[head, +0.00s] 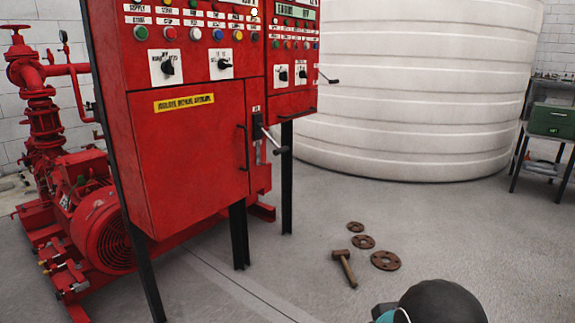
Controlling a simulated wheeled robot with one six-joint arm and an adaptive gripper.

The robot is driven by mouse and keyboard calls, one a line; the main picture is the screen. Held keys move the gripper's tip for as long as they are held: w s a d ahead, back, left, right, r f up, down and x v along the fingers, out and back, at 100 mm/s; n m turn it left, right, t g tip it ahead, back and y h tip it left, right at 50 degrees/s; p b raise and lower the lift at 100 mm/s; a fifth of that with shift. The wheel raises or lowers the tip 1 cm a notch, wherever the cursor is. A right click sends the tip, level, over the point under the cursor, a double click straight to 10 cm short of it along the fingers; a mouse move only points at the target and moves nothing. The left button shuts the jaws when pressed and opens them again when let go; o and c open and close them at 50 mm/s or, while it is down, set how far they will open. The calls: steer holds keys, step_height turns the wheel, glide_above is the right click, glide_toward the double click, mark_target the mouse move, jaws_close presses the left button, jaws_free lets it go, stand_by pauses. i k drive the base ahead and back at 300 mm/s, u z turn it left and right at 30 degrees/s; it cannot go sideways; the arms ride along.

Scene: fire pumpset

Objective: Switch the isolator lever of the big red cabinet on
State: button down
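The big red cabinet (190,155) stands on dark legs at the left of the head view. Its isolator lever (271,139) is on the narrow strip at the right of the cabinet door. The lever sticks out from a dark slotted plate (257,132) and slants down to the right, ending in a dark grip. The lettering by the plate is too small to read.
A smaller red cabinet (291,85) with its own lever (328,79) adjoins on the right. A red pump (103,235) stands at left. A mallet (344,266) and rusty flanges (385,260) lie on the floor.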

mark_target(273, 142)
steer(key=z, duration=0.7)
steer(key=i, duration=0.7)
steer(key=u, duration=0.55)
